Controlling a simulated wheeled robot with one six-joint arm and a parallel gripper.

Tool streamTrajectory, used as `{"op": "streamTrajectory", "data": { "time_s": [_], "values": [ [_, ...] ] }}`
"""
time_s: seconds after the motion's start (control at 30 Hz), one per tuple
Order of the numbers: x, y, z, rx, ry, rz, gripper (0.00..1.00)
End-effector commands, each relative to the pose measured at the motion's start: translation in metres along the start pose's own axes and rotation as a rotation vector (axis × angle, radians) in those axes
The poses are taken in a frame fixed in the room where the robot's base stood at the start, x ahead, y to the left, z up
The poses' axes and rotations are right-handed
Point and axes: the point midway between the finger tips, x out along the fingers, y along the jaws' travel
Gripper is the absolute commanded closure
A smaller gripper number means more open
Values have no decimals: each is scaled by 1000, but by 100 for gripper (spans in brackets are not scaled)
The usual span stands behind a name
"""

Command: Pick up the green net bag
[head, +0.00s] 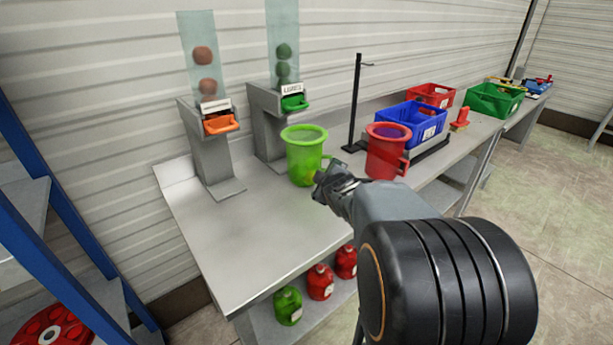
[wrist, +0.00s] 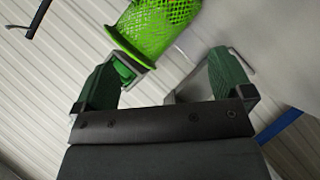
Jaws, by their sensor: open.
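The green net bag (head: 303,160) stands upright on the grey bench, its wide rim at the top. Its open mesh shows close up in the wrist view (wrist: 165,20), at the top middle, partly cut off by the frame edge. My gripper (head: 322,182) is at the bag's lower right side in the head view. In the wrist view the two green fingers (wrist: 167,75) are wide apart with nothing between them, and the bag lies beyond the tips. I cannot tell whether a finger touches it.
A red net bag (head: 386,152) stands to the right, beside a black post (head: 356,105). Dispensers with an orange lip (head: 221,124) and a green lip (head: 294,103) stand behind. A blue crate (head: 412,118) is farther right. The bench (head: 240,240) is clear in front.

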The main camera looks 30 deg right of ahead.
Motion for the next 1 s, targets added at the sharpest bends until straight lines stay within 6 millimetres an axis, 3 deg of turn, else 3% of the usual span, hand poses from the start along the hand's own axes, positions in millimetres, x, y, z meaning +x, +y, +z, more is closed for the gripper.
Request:
{"op": "streamTrajectory", "data": {
  "time_s": [0.03, 0.2, 0.43, 0.57, 1.0],
  "values": [
    [26, -4, 24, -86, 38, 48, 2],
    [68, 6, 63, -358, 194, 200, 2],
    [86, 4, 97, -551, 323, 325, 2],
    [96, 6, 99, -590, 353, 353, 2],
    [154, 22, 70, -596, 360, 361, 2]
  ]
}}
